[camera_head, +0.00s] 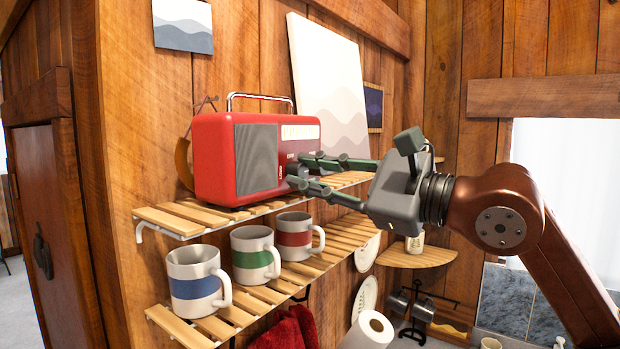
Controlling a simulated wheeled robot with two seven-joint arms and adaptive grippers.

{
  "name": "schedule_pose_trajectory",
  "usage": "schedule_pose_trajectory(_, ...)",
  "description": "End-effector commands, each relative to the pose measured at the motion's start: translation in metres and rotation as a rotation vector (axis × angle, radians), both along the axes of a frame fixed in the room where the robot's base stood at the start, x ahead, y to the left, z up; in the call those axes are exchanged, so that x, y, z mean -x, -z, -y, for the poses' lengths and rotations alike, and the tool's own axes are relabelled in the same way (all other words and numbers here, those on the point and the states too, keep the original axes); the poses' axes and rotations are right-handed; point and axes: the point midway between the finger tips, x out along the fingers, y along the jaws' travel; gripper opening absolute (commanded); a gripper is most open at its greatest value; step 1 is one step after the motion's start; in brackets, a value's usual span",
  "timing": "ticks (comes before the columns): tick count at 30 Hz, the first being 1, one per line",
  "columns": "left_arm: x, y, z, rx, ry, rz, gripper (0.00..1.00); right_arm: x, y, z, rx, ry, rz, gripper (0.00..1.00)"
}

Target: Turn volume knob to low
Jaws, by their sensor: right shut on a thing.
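A red radio (214,160) with a grey speaker grille and a metal carry handle stands upright on the upper slatted shelf (168,219). Its front has a pale dial panel and dark knobs at the right side. My right gripper (295,172) reaches in from the right, with its two fingertips at the lower right of the radio's front. It is shut on a dark knob (292,170) there. The fingers partly hide the knob, and its setting cannot be read. My left gripper is not in view.
Mugs with blue (195,285), green (250,262) and red (293,239) bands stand on the lower shelf below the radio. A pale canvas (326,90) leans behind the radio. A corner shelf (425,257) and a paper roll (372,329) are below my right gripper.

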Motion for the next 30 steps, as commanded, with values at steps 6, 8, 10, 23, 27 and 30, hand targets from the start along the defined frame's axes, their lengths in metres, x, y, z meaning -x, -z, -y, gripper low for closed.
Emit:
schedule_pose_trajectory(6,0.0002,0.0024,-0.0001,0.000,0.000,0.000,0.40,-0.0007,0.0016,-0.0002,-0.028,0.001,-0.044,0.00)
schedule_pose_trajectory(8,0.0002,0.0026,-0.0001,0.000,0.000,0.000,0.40,-0.0008,0.0015,-0.0002,-0.032,0.001,-0.050,0.00)
schedule_pose_trajectory(10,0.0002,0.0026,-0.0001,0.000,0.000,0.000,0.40,-0.0007,0.0014,-0.0002,-0.034,0.000,-0.053,0.00)
schedule_pose_trajectory(23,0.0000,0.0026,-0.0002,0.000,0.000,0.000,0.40,-0.0006,0.0014,-0.0002,-0.034,0.001,-0.054,0.26)
schedule_pose_trajectory(27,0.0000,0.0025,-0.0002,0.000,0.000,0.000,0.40,-0.0004,0.0009,-0.0001,-0.035,0.000,-0.052,0.36)
schedule_pose_trajectory(30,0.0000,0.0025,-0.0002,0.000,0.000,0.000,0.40,-0.0002,0.0005,-0.0002,-0.035,0.000,-0.052,0.39)
